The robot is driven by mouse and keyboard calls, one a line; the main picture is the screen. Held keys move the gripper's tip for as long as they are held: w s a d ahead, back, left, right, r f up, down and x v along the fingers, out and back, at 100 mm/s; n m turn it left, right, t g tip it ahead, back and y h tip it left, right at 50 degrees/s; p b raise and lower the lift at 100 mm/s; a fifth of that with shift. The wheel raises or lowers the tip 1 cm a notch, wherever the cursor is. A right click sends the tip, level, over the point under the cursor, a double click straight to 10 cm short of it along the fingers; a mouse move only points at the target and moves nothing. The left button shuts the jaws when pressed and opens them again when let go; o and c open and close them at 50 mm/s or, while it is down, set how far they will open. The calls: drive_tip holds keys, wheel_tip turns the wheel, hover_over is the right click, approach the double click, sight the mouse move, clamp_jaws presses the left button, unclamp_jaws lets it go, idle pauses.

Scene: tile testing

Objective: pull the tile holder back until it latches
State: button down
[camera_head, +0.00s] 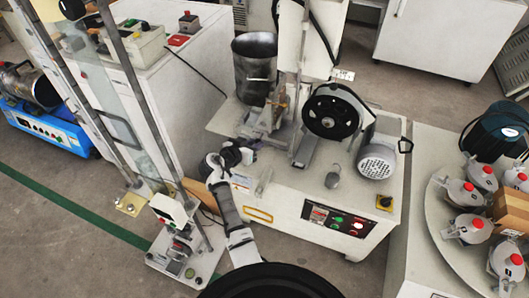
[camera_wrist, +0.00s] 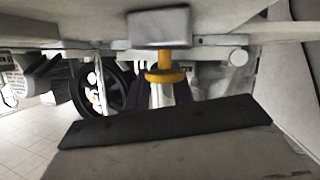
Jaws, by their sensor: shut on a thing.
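The tile holder (camera_head: 262,130) is a pale metal bracket assembly at the left front of the machine top, below a grey metal hopper. My gripper (camera_head: 251,145) reaches it from the front left and is shut on its near end. In the wrist view, my dark fingers (camera_wrist: 163,95) stand on either side of a pale piece, just past a yellow pin with a collar (camera_wrist: 165,72). The pin hangs under a grey block (camera_wrist: 158,28). The exact contact is partly hidden, and I cannot tell whether the holder is latched.
A black wheel (camera_head: 331,111) and a grey motor (camera_head: 376,161) stand right of the holder. The hopper (camera_head: 255,68) is behind it. The control panel (camera_head: 338,218) is on the machine's front. A round table (camera_head: 447,236) with several red-capped pots is at the right.

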drive_tip(key=a+b, duration=0.1)
drive_tip(key=a, duration=0.1)
drive_tip(key=w+a+b, duration=0.1)
drive_tip(key=a, duration=0.1)
drive_tip(key=w+a+b, duration=0.1)
drive_tip(key=a, duration=0.1)
drive_tip(key=c, duration=1.2)
unclamp_jaws()
drive_tip(key=shift+r, duration=0.1)
wheel_tip(320, 180, up, 20)
drive_tip(key=shift+p, duration=0.45)
